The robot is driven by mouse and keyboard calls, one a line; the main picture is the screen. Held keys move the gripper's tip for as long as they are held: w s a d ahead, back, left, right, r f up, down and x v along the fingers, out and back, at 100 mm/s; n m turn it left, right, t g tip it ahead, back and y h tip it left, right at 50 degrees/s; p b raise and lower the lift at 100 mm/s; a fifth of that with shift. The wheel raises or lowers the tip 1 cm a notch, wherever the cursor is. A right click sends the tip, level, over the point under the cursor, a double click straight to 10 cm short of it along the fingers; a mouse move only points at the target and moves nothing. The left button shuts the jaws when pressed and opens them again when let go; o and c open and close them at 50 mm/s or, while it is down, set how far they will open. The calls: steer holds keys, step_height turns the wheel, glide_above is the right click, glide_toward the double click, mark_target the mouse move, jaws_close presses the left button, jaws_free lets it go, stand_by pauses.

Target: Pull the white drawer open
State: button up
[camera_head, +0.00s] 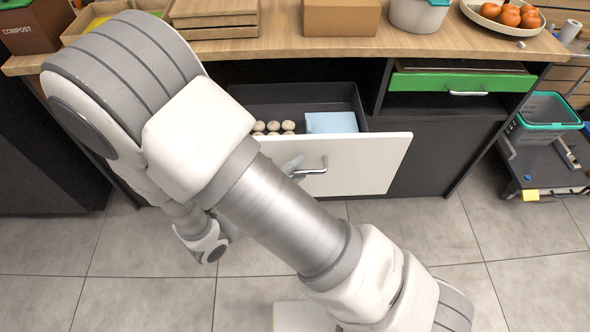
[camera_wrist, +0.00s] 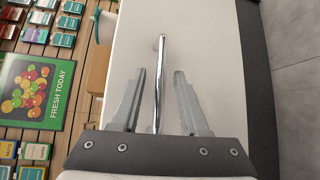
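The white drawer (camera_head: 370,160) stands pulled out from the dark counter, its inside showing. Its metal bar handle (camera_head: 318,170) is on the white front. In the wrist view the handle (camera_wrist: 161,85) runs between the two grey fingers of my gripper (camera_wrist: 160,72). The fingers are apart, one on each side of the bar, with a visible gap on both sides. The white front (camera_wrist: 208,70) fills the middle of that view. In the head view my arm hides the left part of the drawer front and most of my gripper.
Several pale round items (camera_head: 273,128) and a light blue box (camera_head: 331,122) lie in the drawer. A green-fronted drawer (camera_head: 440,83) is shut at the right. A cardboard box (camera_head: 340,17) and a fruit bowl (camera_head: 482,14) stand on the countertop. A cart (camera_head: 545,150) stands right; the tiled floor in front is clear.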

stand_by(0.4)
steer(key=p+v, duration=0.2)
steer(key=v, duration=1.5)
steer(key=shift+a+p, duration=0.2)
steer(key=shift+p, duration=0.1)
steer(key=shift+d+r, duration=0.1)
steer(key=w+d+r+m+g+y, duration=0.1)
steer(key=d+r+m+g+y, duration=0.35)
steer(key=d+r, duration=0.7)
steer(key=w+d+r+m+g+y, duration=0.1)
steer(key=w+d+r+m+y, duration=0.1)
steer(key=d+r+m+y, duration=0.7)
steer(key=d+r+n+h+p, duration=0.2)
steer(key=d+r+n+p, duration=0.1)
steer(key=r+p, duration=1.4)
steer(key=shift+s+d+r, duration=0.25)
steer(key=shift+d+r, duration=0.05)
steer(key=shift+d, duration=0.2)
